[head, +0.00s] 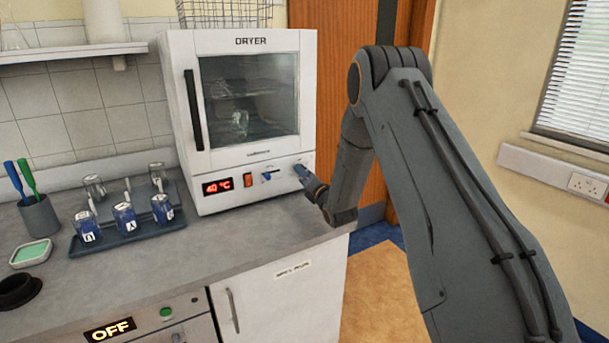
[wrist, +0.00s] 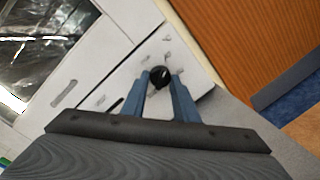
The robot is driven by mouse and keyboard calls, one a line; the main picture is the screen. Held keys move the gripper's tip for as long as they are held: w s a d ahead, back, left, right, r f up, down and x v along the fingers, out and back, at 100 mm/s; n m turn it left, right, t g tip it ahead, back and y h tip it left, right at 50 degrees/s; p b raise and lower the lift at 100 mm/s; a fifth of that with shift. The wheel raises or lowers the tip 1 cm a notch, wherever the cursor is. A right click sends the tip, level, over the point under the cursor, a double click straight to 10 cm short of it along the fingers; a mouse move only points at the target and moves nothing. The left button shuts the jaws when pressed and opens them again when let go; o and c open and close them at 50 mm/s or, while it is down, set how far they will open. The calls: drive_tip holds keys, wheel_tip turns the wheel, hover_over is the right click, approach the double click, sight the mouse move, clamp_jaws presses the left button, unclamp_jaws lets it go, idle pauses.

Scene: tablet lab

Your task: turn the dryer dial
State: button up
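The white dryer (head: 185,130) stands on the bench with its glass door closed. Its red display reads 40 °C. A round black dial (wrist: 160,77) on the lower right of its front panel shows in the wrist view. My gripper (head: 302,172) is at that end of the panel, and the gripper and arm hide the dial in the head view. In the wrist view the two blue fingers (wrist: 161,84) are spread, one on each side of the dial. I cannot tell whether they touch it.
An orange switch (head: 248,180) and a small blue control (head: 268,175) sit left of my gripper on the panel. A tray (head: 130,240) of labelled blue jars stands left of the dryer. A wooden door (wrist: 245,40) is to the right.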

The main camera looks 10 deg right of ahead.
drive_tip(key=shift+c, duration=1)
drive_tip(key=shift+m, duration=0.3)
drive_tip(key=m+b, duration=0.2)
drive_tip(key=m, duration=0.5)
drive_tip(key=m+g+y+b, duration=0.1)
drive_tip(key=m+b, duration=0.1)
drive_tip(key=m, duration=0.5)
drive_tip(key=m+g+y+b, duration=0.1)
drive_tip(key=m+b, duration=0.2)
drive_tip(key=m, duration=0.4)
drive_tip(key=shift+w+d+r, duration=0.1)
drive_tip(key=shift+d+r, duration=0.2)
drive_tip(key=shift+d, duration=0.05)
drive_tip(key=shift+m, duration=0.3)
